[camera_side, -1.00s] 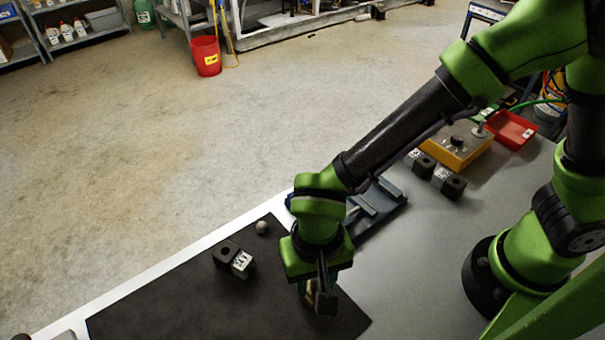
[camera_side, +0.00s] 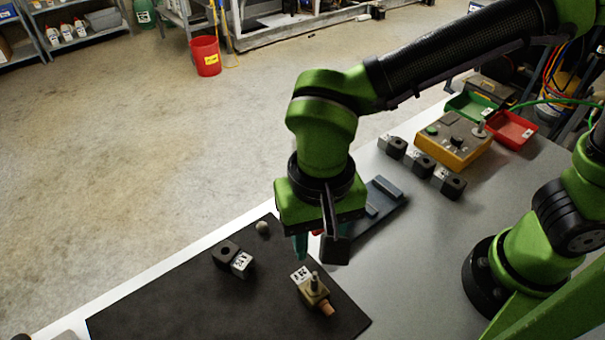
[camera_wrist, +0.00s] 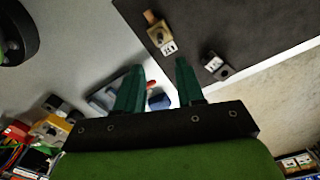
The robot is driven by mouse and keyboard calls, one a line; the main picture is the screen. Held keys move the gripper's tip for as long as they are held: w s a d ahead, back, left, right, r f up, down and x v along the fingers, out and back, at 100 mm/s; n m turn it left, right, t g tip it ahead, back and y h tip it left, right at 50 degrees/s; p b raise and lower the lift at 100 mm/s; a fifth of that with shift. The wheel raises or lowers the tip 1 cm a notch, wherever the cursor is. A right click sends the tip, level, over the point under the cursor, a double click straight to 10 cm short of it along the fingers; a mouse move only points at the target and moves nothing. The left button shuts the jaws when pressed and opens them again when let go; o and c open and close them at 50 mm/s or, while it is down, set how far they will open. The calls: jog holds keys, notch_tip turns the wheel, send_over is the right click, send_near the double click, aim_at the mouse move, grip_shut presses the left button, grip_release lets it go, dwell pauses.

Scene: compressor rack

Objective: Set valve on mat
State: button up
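The valve (camera_side: 314,289), a brass-coloured body with a pale stem, a copper-coloured end and a white label, lies on the black mat (camera_side: 180,290) near its right end. It also shows on the mat in the wrist view (camera_wrist: 158,32). My gripper (camera_side: 315,248) hangs above and behind the valve, clear of it.
A dark block with a white label (camera_side: 232,258) and a small round grey piece (camera_side: 262,227) are on the mat. A blue-grey holder (camera_side: 376,207) lies behind my gripper. Several dark blocks, a yellow control box (camera_side: 453,141) and red (camera_side: 512,130) and green (camera_side: 470,106) trays stand at the back right.

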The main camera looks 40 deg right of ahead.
jog(key=w+d+r+t+y, duration=0.1)
jog(key=d+r+t, duration=0.2)
jog(key=d, duration=1)
jog(key=w+d+r+t+y, duration=0.1)
jog(key=d+r+t, duration=0.3)
jog(key=d, duration=0.8)
jog(key=shift+d+r, duration=0.4)
jog(key=shift+r, duration=0.3)
